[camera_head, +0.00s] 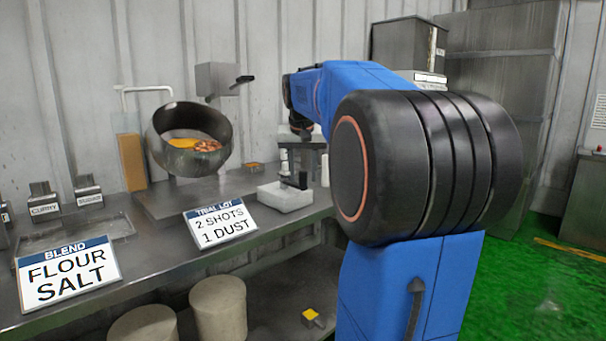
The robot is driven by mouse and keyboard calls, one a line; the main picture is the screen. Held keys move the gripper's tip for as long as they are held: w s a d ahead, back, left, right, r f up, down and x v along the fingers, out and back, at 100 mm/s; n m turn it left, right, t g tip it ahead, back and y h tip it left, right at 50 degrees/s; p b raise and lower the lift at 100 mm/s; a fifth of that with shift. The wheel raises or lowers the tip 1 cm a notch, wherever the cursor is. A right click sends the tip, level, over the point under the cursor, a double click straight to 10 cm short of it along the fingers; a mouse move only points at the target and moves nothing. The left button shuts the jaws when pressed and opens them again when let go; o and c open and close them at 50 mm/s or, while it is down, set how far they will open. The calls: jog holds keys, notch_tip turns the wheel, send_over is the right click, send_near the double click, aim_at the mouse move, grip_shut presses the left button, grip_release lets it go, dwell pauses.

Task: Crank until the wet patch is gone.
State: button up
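A dark metal drum (164,150) stands tilted on the bench with its open mouth toward me. Inside lie a yellow-orange mass (183,143) and reddish-brown lumps (207,146). I cannot tell for sure which part is wet. A grey box (216,79) on the wall behind has a short black crank-like handle (243,79), right of and above the drum. My blue and black arm reaches in from the right. Its dark far end, my gripper (301,129), hangs right of the drum, apart from it and the handle. Its fingers cannot be made out, and nothing held shows.
A white tray (283,199) with small bottles and a black item stands below the arm's end. A TRIAL LOT sign (220,223) reads 2 SHOTS, 1 DUST. A BLEND sign (67,274) reads FLOUR, SALT. Labelled containers (87,191) stand left. Pale bins (218,308) sit under the bench.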

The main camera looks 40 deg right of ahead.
jog(key=shift+f, duration=0.1)
jog(key=shift+c, duration=0.4)
grip_shut()
jog(key=shift+d, duration=0.2)
